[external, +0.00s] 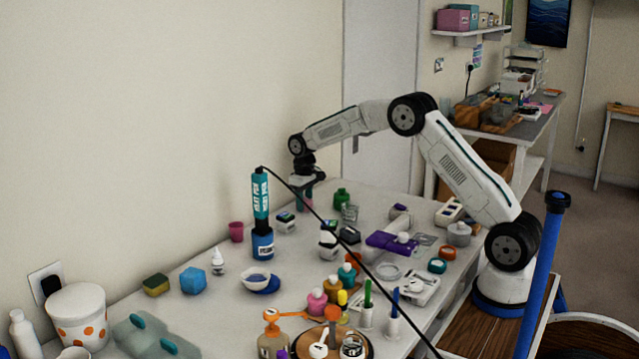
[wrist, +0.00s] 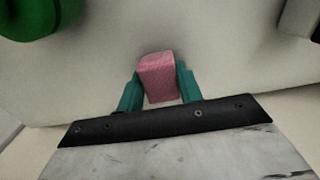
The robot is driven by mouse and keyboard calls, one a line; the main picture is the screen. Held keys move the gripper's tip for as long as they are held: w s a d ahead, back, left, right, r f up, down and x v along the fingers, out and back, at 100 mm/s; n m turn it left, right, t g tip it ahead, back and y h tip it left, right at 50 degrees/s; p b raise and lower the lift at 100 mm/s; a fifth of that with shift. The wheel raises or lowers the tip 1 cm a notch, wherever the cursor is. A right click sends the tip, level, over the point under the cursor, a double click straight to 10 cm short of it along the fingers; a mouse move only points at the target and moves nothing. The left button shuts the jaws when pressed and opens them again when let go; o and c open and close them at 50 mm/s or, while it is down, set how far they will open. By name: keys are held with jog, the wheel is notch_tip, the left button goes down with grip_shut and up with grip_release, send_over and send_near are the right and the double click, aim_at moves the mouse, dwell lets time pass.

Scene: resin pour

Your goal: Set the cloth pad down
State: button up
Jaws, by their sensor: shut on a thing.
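The cloth pad (wrist: 158,78) is a small pink block with a woven look. In the wrist view it sits between the two teal fingers of my gripper (wrist: 160,88), which is shut on it. The white tabletop (wrist: 215,45) shows around and beyond the pad; I cannot tell whether the pad touches it. In the external view my gripper (external: 305,195) points down over the far part of the table, near the wall. The pad shows there only as a small pinkish patch between the fingers.
A green bottle (external: 341,197) stands just right of my gripper, with a glass jar (external: 350,212) near it. A magenta cup (external: 236,231) and a blue heat pen stand (external: 262,244) are to the left. A black cable crosses in front. The table's near half is crowded.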

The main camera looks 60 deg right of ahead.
jog(key=shift+f, duration=0.15)
jog(key=o, duration=1)
